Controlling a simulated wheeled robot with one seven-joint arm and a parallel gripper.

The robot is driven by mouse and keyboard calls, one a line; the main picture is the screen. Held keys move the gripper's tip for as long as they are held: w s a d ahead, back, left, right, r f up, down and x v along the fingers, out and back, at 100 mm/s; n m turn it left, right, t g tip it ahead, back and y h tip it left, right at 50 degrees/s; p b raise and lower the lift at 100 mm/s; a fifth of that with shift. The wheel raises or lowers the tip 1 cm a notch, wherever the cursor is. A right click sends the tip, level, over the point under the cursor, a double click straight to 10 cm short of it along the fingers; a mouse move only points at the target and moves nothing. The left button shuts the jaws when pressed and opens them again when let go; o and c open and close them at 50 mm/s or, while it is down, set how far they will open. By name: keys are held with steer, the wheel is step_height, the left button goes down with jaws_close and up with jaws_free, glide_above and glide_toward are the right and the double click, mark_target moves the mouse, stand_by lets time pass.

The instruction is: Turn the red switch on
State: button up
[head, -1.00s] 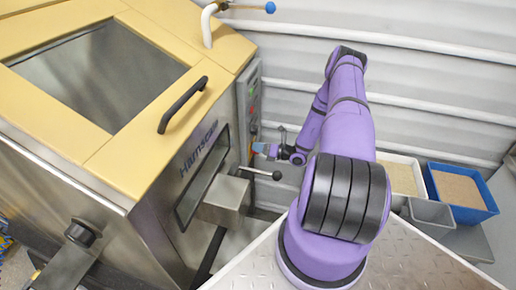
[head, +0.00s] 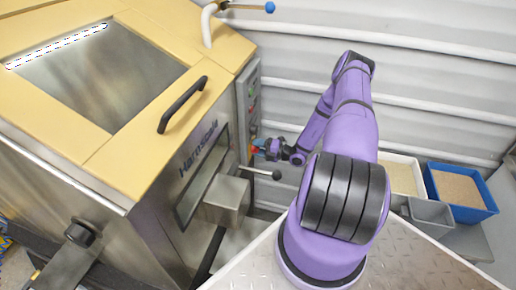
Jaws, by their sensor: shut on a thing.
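The hopper's narrow grey control panel (head: 248,105) is on the right side of the machine, with small coloured controls on it. The red switch (head: 255,150) shows as a small red patch low on the panel, partly hidden by my gripper. My gripper (head: 260,147) is at the panel's lower part, with its fingers shut on the red switch. The fingertips are small, and the switch's exact angle cannot be made out. A bright dashed light strip (head: 55,47) shows along the upper edge of the hopper's window.
The steel hopper (head: 125,225) with yellow top panels stands at the left. A black-knobbed lever (head: 262,173) sticks out just below my gripper. A blue bin (head: 460,192) and a white bin (head: 405,175) stand at the right by the corrugated wall.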

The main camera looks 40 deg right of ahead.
steer(key=shift+m, duration=0.4)
steer(key=o, duration=0.8)
steer(key=shift+o, duration=0.2)
steer(key=shift+s+d, duration=0.1)
steer(key=v, duration=1)
steer(key=shift+s+d, duration=0.2)
steer(key=shift+s, duration=0.05)
